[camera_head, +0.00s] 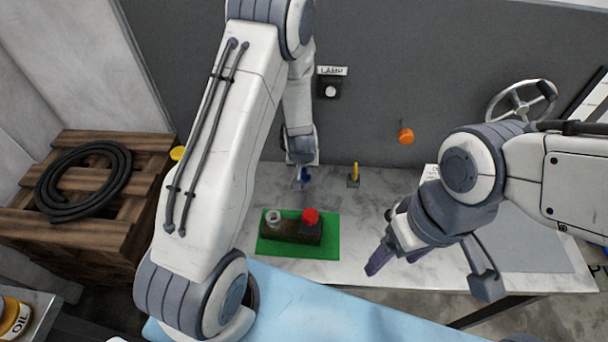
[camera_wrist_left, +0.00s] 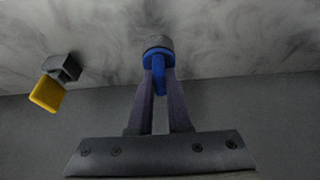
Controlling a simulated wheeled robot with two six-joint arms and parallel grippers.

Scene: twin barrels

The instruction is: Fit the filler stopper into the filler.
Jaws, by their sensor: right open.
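A dark block on a green mat (camera_head: 330,240) bears two round fittings. The left one is a grey open ring, which looks like the filler (camera_head: 273,217); the right one has a red cap (camera_head: 311,216). My left gripper (camera_head: 302,182) is behind the block, over the back of the table. In the left wrist view its fingers (camera_wrist_left: 159,80) are shut on the upright tab of a blue piece with a grey round end, which looks like the filler stopper (camera_wrist_left: 157,50). Whether the stopper touches the table is unclear. My right gripper (camera_head: 392,260) is open and empty, right of the mat.
A yellow lever on a grey base (camera_head: 353,177) stands right of my left gripper and also shows in the left wrist view (camera_wrist_left: 47,92). An orange knob (camera_head: 406,136) and a lamp switch (camera_head: 330,90) are on the back wall. Bare table lies between mat and right gripper.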

